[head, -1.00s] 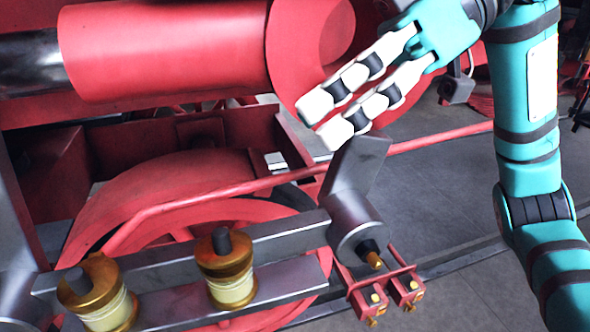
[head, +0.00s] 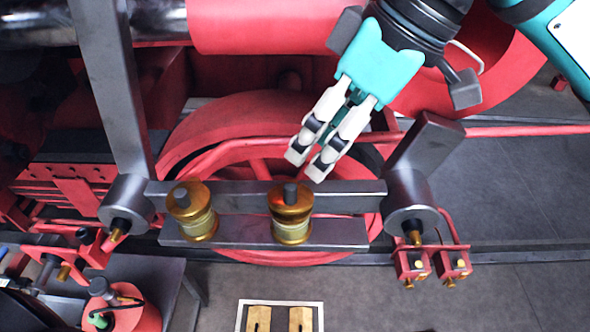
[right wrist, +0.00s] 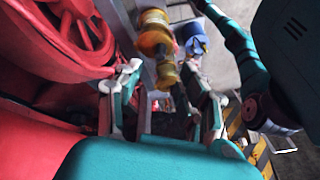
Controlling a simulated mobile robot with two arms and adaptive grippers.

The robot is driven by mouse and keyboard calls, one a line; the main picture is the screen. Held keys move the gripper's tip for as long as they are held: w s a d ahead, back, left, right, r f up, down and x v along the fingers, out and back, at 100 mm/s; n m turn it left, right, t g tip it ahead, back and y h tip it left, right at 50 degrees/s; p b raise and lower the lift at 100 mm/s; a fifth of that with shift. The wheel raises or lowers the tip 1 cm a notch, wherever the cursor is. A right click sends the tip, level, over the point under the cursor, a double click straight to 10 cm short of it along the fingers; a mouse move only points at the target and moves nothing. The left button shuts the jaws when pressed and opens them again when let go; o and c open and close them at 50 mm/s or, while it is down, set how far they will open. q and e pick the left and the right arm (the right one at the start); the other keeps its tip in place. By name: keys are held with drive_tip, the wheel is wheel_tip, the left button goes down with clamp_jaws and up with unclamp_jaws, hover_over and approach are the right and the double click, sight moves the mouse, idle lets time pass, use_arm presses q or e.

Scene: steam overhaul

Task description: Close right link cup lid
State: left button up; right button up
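Two brass cups with pale yellowish bodies stand on the grey steel link bar (head: 340,195) in the head view. The right link cup (head: 291,214) has a brass top with a dark knob; I cannot tell whether its lid is open or shut. The left cup (head: 192,212) looks alike. My right gripper (head: 305,165) is above the right cup, fingers angled down and left, not touching it. In the right wrist view its fingers (right wrist: 168,95) are spread with nothing held, and a brass cup (right wrist: 155,38) shows beyond them. My left gripper is not in view.
Grey steel brackets stand at the bar's left (head: 122,205) and right (head: 408,200) ends. A red wheel (head: 225,115) is behind the bar. A red can (head: 125,312) stands at the lower left. Grey floor (head: 510,205) is clear at right.

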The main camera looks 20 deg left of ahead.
sight(292, 186)
drive_tip(key=p+x, duration=0.1)
drive_tip(key=x, duration=0.5)
drive_tip(key=shift+a+f, duration=0.1)
drive_tip(key=shift+a+f+p, duration=0.25)
drive_tip(key=shift+f+p, duration=0.05)
drive_tip(key=shift+f, duration=0.4)
drive_tip(key=shift+c, duration=0.5)
clamp_jaws()
